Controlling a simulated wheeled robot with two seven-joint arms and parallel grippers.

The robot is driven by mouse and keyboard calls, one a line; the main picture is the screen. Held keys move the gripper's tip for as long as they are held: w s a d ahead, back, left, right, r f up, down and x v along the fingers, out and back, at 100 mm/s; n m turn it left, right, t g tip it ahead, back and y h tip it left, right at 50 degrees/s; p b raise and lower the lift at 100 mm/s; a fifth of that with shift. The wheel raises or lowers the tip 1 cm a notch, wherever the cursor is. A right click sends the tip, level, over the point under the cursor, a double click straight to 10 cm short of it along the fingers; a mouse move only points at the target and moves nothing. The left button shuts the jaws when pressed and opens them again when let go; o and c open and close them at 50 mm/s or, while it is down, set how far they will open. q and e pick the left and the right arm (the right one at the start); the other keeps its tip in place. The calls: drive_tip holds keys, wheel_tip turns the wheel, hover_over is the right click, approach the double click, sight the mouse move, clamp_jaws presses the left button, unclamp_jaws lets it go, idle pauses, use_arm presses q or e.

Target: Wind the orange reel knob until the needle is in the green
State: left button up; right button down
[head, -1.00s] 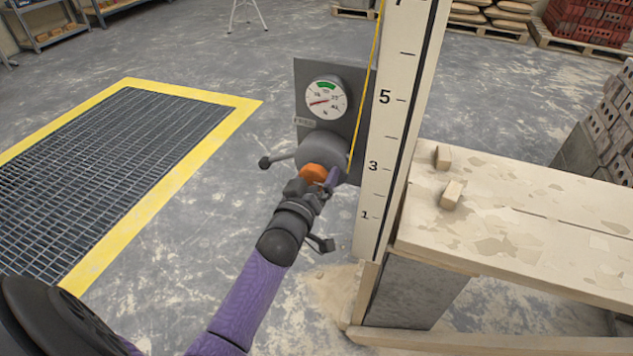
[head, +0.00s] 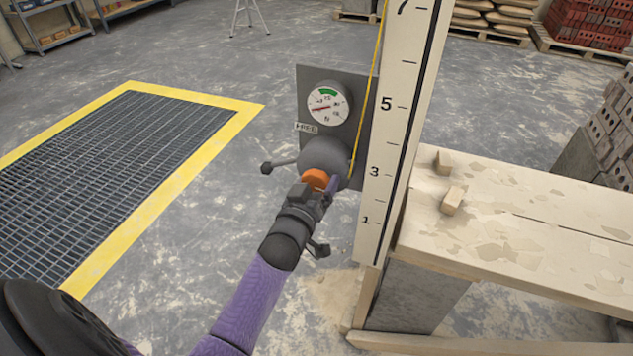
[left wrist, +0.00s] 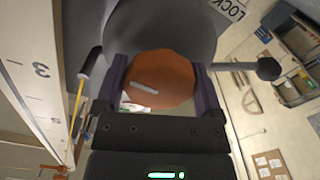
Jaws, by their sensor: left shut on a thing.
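The orange knob (head: 315,179) sits low on the front of the grey reel (head: 322,156), which is fixed to a grey panel. My left gripper (head: 321,187) is shut on the knob. In the left wrist view its two purple fingers flank the knob (left wrist: 160,78), which has a pale slanted mark. The round white gauge (head: 328,103) is above the reel. Its green band (head: 328,92) is at the top of the dial. The red needle (head: 321,108) lies nearly level across the dial, below the green. My right gripper is not in view.
A lever with a dark ball end (head: 266,168) sticks out left of the reel. A tall numbered board (head: 392,130) with a yellow line stands close on the right. A plank bench (head: 520,215) with two small blocks is beyond it. A yellow-edged floor grate (head: 150,195) is left.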

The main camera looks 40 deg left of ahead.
use_arm(q)
drive_tip(key=shift+m, duration=0.8)
drive_tip(key=m+p, duration=0.1)
drive_tip(key=m, duration=0.1)
drive_tip(key=shift+m, duration=0.4)
drive_tip(key=m, duration=0.5)
drive_tip(key=shift+a+m+p, duration=0.1)
drive_tip(key=shift+m+p, duration=0.2)
drive_tip(key=shift+p, duration=0.05)
drive_tip(key=m, duration=0.3)
drive_tip(key=shift+m, duration=0.3)
drive_tip(key=m, duration=0.3)
drive_tip(key=shift+a, duration=0.1)
drive_tip(key=m, duration=0.2)
drive_tip(key=shift+m, duration=0.4)
drive_tip(key=shift+m+b, duration=0.3)
drive_tip(key=shift+m, duration=0.1)
drive_tip(key=shift+s, duration=0.1)
